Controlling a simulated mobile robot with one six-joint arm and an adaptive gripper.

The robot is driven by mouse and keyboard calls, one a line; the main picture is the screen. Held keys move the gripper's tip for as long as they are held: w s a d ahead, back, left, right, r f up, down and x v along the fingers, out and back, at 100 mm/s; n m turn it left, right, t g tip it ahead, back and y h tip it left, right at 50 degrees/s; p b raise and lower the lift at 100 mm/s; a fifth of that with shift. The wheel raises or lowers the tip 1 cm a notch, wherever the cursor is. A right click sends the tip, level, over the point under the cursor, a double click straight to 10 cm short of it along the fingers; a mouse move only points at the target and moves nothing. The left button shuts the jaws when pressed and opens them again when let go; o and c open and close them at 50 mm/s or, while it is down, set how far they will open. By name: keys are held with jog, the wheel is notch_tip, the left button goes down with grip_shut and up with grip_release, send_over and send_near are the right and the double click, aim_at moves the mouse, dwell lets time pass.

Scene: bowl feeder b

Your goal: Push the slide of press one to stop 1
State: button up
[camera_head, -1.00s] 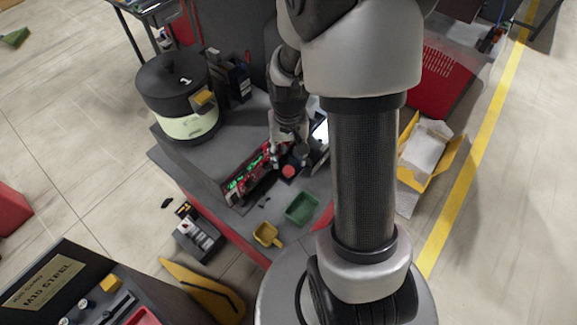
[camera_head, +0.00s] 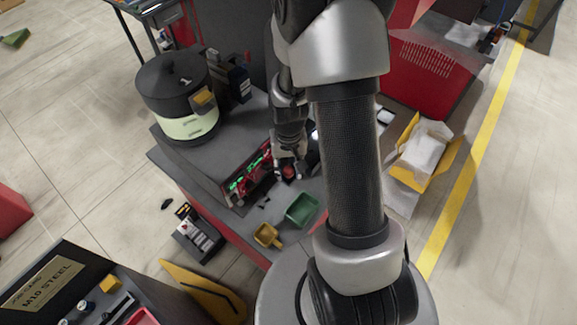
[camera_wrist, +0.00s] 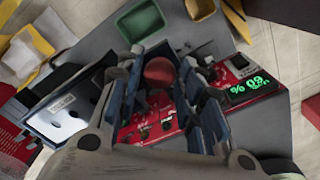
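My gripper (camera_head: 288,166) is low over the worktop at the right end of a red panel with a green-lit display (camera_head: 246,180). In the wrist view my gripper (camera_wrist: 162,62) has its two blue-grey fingers apart. A round red knob (camera_wrist: 160,72) shows between them; it also shows in the head view (camera_head: 289,172). Whether a finger touches the knob, I cannot tell. Nothing is held. The display (camera_wrist: 253,86) is to the right of the fingers in the wrist view. I cannot make out which part is the slide of press one, or its stop 1.
A black feeder bowl with a pale green band (camera_head: 187,127) stands at the worktop's left. A screened device (camera_wrist: 65,115) stands beside the left finger. An open yellow box (camera_head: 447,165) is at right.

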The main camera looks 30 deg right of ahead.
grip_shut()
dwell(0.4)
